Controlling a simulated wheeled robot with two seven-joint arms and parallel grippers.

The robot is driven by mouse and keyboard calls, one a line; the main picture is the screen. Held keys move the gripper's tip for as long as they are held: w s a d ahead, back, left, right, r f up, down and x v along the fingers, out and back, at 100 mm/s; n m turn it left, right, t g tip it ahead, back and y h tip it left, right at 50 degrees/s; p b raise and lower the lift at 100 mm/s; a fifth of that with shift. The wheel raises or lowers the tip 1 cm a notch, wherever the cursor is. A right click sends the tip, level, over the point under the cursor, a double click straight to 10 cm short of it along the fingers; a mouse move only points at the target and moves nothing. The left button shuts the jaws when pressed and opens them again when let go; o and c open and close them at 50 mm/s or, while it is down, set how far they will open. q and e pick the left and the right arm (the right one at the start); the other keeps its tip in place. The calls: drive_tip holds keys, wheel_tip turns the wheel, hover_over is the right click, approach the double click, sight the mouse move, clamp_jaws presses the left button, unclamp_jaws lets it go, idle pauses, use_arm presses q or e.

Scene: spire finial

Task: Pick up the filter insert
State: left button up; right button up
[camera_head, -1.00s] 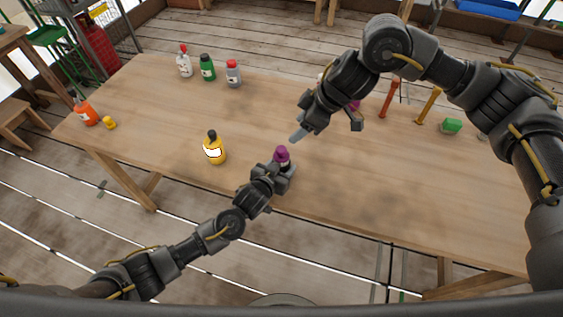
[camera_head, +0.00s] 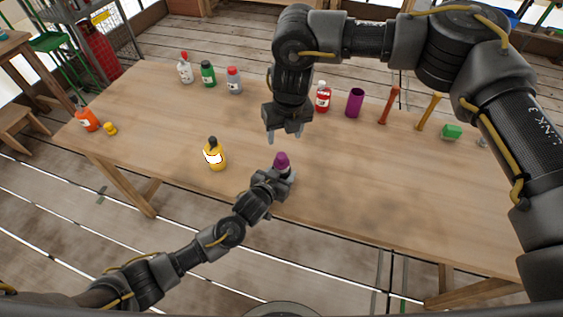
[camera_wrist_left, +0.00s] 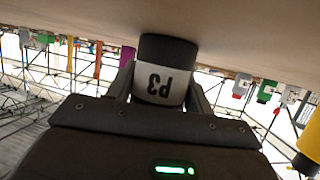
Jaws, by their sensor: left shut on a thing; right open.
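My left gripper (camera_head: 284,178) is shut on a dark container with a purple top (camera_head: 282,160), near the table's front edge. In the left wrist view the container's black body and white label marked P3 (camera_wrist_left: 158,84) sit between the fingers, upside down in the picture; its purple top is hidden there. The body's black end appears at or close to the table surface. My right gripper (camera_head: 285,135) is open and empty, above the table beyond the container. Nothing is labelled as a filter insert; I cannot tell whether it is the held container or the purple tube (camera_head: 355,102) standing behind.
A yellow bottle (camera_head: 215,156) stands left of the held container. Several bottles line the back left. The table's front right (camera_head: 400,190) is clear.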

sight(282, 155)
drive_tip(key=shift+f+n, duration=0.1)
drive_tip(key=shift+n, duration=0.8)
drive_tip(key=f, duration=0.6)
drive_tip(key=shift+w+a+f, duration=0.25)
drive_tip(key=shift+w+f, duration=0.05)
drive_tip(key=shift+w, duration=0.1)
drive_tip(key=shift+w+a+f, duration=0.1)
drive_tip(key=shift+f, duration=1.2)
drive_tip(key=shift+a+f, duration=0.1)
drive_tip(key=shift+f, duration=1.2)
drive_tip(key=c, duration=0.8)
